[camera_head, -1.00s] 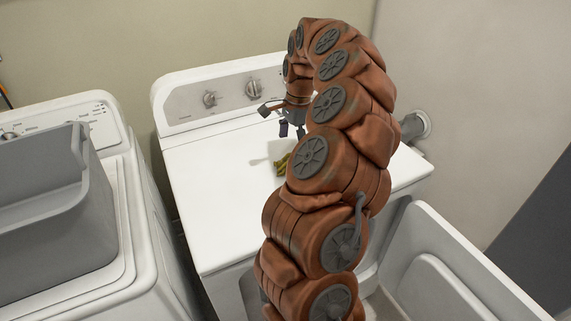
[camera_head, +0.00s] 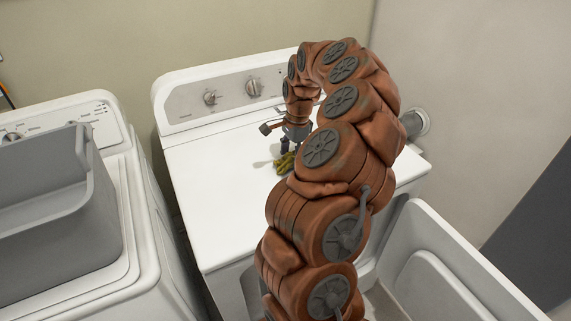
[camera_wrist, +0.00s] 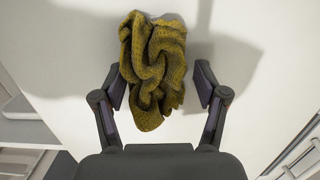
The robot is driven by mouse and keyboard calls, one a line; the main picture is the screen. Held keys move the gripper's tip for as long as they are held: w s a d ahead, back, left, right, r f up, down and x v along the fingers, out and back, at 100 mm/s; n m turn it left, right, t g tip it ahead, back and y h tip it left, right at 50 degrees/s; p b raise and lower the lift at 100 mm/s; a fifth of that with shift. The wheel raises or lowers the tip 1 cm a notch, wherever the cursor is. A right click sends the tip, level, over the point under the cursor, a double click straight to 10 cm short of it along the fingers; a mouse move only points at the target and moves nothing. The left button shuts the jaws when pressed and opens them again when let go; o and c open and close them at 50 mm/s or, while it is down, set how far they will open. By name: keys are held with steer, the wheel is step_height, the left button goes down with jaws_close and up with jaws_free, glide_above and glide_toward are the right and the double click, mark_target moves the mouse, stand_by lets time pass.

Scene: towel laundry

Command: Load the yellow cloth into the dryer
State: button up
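The yellow cloth (camera_wrist: 155,65) lies crumpled on the white top of the dryer (camera_head: 225,185). In the head view the cloth (camera_head: 284,162) shows only in part, beside my arm. My gripper (camera_wrist: 162,92) is open, pointing down, with its fingers on either side of the cloth in the wrist view. The left finger is close to the cloth's edge; a gap shows at the right finger. I cannot tell whether the fingers touch the cloth. In the head view my gripper (camera_head: 286,147) is just above the cloth, partly hidden by my arm. The dryer's open door (camera_head: 450,270) hangs at the lower right.
A white washer (camera_head: 125,200) stands to the left with a grey basket (camera_head: 60,210) on top. A control panel with knobs (camera_head: 232,92) runs along the back of the dryer. A wall is close on the right. The dryer top around the cloth is clear.

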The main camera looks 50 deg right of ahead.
mark_target(291, 154)
steer(key=c, duration=0.9)
steer(key=shift+r+b, duration=0.9)
steer(key=shift+r, duration=0.9)
steer(key=s+a+b, duration=0.1)
steer(key=s+a, duration=0.2)
steer(key=s, duration=0.1)
steer(key=s+a+r+b, duration=0.1)
steer(key=s+a+b, duration=0.1)
steer(key=s+a, duration=0.1)
steer(key=s+a+b, duration=0.2)
steer(key=s+a, duration=0.1)
steer(key=s, duration=0.3)
steer(key=shift+s+r, duration=0.1)
steer(key=shift+r, duration=0.15)
